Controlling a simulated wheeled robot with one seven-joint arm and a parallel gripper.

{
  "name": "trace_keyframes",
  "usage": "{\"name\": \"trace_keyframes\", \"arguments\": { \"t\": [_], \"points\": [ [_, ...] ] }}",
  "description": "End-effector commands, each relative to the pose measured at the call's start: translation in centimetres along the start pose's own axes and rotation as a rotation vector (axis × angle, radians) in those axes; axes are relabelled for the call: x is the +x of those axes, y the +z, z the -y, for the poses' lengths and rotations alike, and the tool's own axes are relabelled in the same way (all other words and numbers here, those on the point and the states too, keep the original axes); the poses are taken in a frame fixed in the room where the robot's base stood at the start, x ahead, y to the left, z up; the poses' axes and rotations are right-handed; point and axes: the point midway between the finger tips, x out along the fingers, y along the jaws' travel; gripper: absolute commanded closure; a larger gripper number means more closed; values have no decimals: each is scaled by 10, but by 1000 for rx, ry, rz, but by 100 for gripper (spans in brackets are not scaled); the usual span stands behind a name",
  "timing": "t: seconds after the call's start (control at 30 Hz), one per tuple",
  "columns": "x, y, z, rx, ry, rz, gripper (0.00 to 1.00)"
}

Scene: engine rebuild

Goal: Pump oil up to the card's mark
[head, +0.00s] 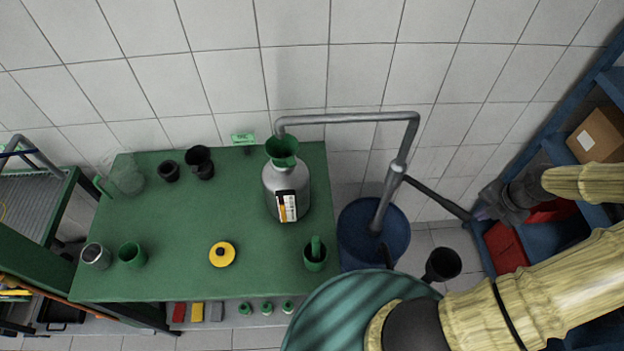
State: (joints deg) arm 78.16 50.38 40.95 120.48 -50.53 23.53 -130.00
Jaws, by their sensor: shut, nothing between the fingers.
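A grey pump pipe (350,118) rises from a blue drum (355,238), and its spout ends over a green funnel (283,148). The funnel sits in the neck of a silver can (272,187) on the green table. A white, black and orange gauge strip (287,206) is on the can's front. A small green card (243,138) stands at the table's back edge; its writing is too small to read. The dark pump handle (436,198) slants down to the right. My gripper (484,214) is shut and empty by the handle's far end; I cannot tell whether they touch.
The green table (180,260) also holds a clear jug (122,176), black cups (200,162), a yellow round object (222,254) and green cups (132,255). A black funnel-like vessel (443,264) stands right of the drum. Blue shelving (560,245) with red bins borders the right.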

Motion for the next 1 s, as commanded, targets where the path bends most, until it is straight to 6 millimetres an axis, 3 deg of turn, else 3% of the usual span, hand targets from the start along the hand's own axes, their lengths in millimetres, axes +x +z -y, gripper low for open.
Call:
{"name": "trace_keyframes", "arguments": {
  "t": [0.27,0.67,1.0],
  "points": [
    [2,-28,-34,225,-79,-15,100],
    [-18,-106,-104,960,-172,119,100],
    [-42,-180,-148,1643,-28,209,100]
  ]
}}
